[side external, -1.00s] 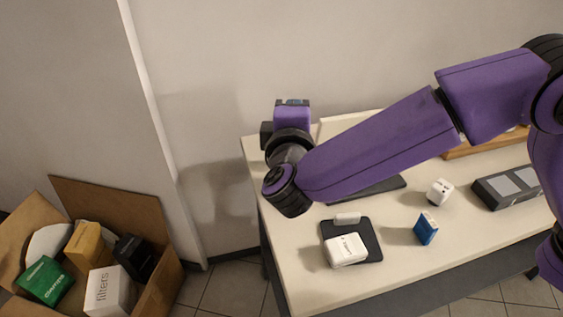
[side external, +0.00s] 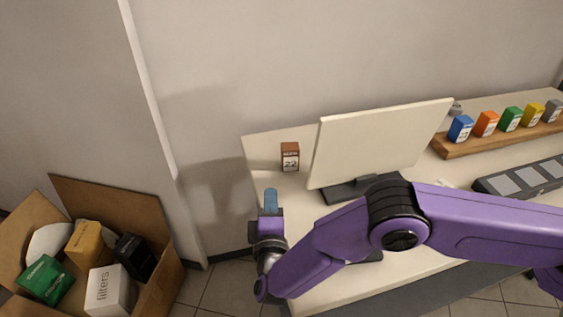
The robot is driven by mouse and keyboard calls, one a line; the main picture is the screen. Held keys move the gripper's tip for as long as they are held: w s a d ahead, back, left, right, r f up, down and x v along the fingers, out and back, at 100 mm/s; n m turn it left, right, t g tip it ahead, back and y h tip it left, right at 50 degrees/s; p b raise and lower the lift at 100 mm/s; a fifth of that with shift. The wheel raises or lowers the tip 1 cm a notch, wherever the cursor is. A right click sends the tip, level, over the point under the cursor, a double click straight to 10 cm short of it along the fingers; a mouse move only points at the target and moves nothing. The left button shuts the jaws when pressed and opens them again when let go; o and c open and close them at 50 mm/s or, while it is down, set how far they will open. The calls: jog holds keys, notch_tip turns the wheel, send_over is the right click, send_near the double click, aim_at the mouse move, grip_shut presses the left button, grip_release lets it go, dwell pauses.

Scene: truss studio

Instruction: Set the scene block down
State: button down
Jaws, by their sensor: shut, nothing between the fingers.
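A brown block (side external: 290,157) with a white face marked 22 stands upright on the back left of the white table (side external: 262,150), left of a monitor. I take it for the scene block, though its small lettering is too blurred to read. My gripper (side external: 271,192) is in front of it and slightly left in the side external view, near the table's left edge. Its blue-grey fingers are shut and empty, apart from the block.
The monitor (side external: 375,145) stands right of the block. A wooden rack (side external: 460,150) holds several coloured blocks, with a grey slotted tray (side external: 515,180) in front. An open cardboard box (side external: 150,225) of packages is at lower left.

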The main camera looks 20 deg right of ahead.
jog(key=shift+w+f, duration=0.1)
jog(key=shift+f, duration=0.1)
send_near(292, 152)
jog(key=w+a, duration=0.4)
jog(key=shift+w+a, duration=0.2)
jog(key=shift+a, duration=0.05)
jog(key=shift+w+d, duration=1)
jog(key=shift+d, duration=0.25)
jog(key=shift+w+d, duration=0.3)
jog(key=shift+d, duration=0.2)
jog(key=shift+w+d, duration=0.45)
jog(key=shift+d, duration=0.35)
jog(key=shift+w+d, duration=0.5)
jog(key=shift+d, duration=0.3)
jog(key=shift+s, duration=0.1)
